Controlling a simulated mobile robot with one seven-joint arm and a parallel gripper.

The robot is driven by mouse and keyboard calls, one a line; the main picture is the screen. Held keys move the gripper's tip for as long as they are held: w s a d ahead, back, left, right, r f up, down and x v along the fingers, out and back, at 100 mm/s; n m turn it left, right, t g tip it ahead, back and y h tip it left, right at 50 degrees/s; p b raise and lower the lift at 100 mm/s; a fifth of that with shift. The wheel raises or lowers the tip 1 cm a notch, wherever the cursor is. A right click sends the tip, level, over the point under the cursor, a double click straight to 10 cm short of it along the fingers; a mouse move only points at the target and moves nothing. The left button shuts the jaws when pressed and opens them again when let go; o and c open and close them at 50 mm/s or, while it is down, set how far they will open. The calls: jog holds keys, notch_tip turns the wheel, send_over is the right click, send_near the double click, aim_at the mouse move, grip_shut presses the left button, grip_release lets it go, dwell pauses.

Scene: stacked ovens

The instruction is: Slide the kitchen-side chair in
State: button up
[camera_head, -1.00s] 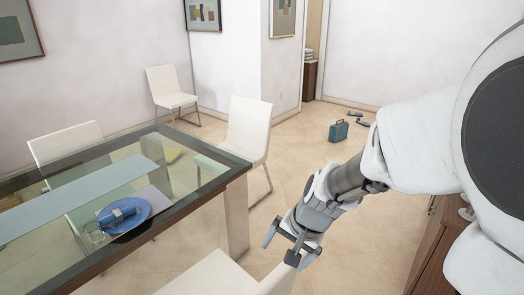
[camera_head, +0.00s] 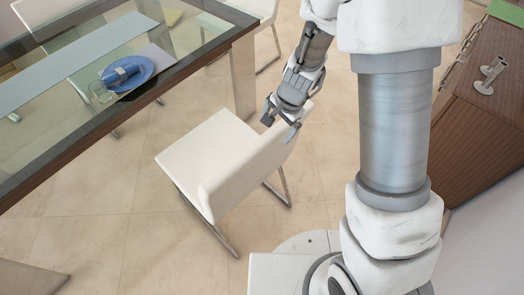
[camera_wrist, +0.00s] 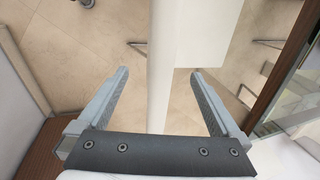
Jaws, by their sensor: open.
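A white chair with metal legs (camera_head: 215,160) stands on the near side of the glass table (camera_head: 60,125), pulled out from it, with its backrest towards me. My gripper (camera_head: 280,122) is at the top of this backrest, at its right end. In the wrist view the backrest's edge (camera_wrist: 160,90) runs between the two open fingers of my gripper (camera_wrist: 159,78). The fingers stand apart from it on both sides. I cannot tell how deep the backrest reaches between them.
A blue plate (camera_head: 127,73) and a glass (camera_head: 101,92) are on the table. A wooden cabinet (camera_head: 480,130) stands at the right. Another white chair (camera_head: 255,8) is beyond the table. The floor between chair and table (camera_head: 150,135) is clear.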

jog(key=b, duration=0.6)
send_over(270, 150)
jog(key=x, duration=0.2)
jog(key=d+x, duration=0.1)
jog(key=x, duration=0.2)
jog(key=s+x, duration=0.1)
jog(key=x, duration=0.2)
jog(key=shift+d+f, duration=0.2)
jog(key=shift+f, duration=0.05)
jog(key=shift+p, duration=0.3)
jog(key=shift+s, duration=0.15)
grip_shut()
jog(key=shift+w+a+r+p, duration=0.15)
jog(key=shift+w+a+p, duration=0.15)
jog(key=shift+p, duration=0.1)
jog(key=w+a+p, duration=0.4)
jog(key=w+a, duration=0.1)
jog(key=a, duration=0.1)
jog(key=shift+a, duration=0.35)
